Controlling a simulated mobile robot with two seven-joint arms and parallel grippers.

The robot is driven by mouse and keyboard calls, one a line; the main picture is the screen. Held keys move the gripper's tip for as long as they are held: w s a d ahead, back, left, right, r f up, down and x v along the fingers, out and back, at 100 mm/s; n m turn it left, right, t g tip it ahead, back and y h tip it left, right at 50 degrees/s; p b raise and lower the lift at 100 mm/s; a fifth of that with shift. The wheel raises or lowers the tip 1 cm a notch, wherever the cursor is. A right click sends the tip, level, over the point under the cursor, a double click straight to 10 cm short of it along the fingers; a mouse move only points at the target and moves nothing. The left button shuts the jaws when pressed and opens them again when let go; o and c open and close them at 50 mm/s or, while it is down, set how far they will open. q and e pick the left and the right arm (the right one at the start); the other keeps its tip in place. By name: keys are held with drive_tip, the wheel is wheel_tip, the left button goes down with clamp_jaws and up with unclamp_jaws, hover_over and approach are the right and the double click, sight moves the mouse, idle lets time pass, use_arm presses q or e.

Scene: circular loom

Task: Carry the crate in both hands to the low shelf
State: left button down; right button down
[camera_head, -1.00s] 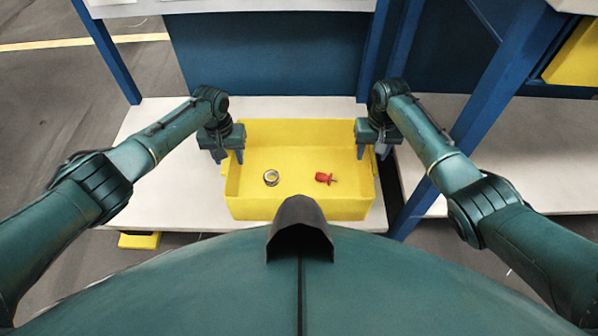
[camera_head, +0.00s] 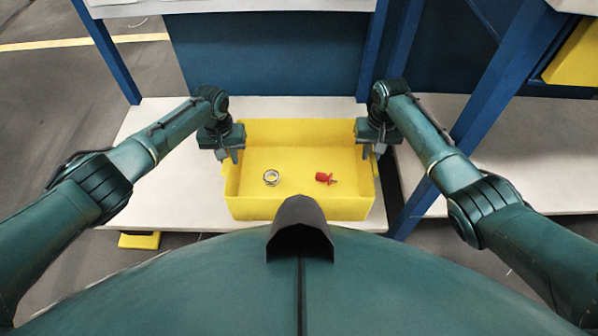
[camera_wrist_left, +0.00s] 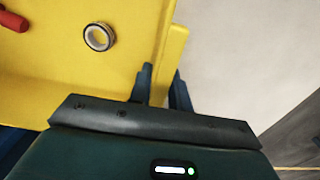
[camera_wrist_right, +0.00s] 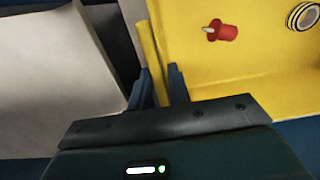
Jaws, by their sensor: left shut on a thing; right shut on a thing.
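The yellow crate (camera_head: 300,209) sits level on the white low board (camera_head: 165,200), in the middle of the head view. Inside it lie a tape roll (camera_head: 271,178) and a small red object (camera_head: 326,178), apart from each other. My left gripper (camera_head: 230,157) is shut on the crate's left side wall; the wall (camera_wrist_left: 169,48) runs between its fingers (camera_wrist_left: 162,82) in the left wrist view. My right gripper (camera_head: 373,152) is shut on the right side wall; that wall (camera_wrist_right: 150,50) shows between its fingers (camera_wrist_right: 161,84) in the right wrist view.
Blue posts (camera_head: 108,55) stand at left, and others (camera_head: 480,95) at right. A blue panel (camera_head: 265,55) closes the back. Another white board (camera_head: 530,150) lies right of the post. A yellow item (camera_head: 139,240) shows below the board's front edge.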

use_arm(q)
drive_tip(key=shift+r, duration=0.2)
use_arm(e)
drive_tip(key=shift+r, duration=0.15)
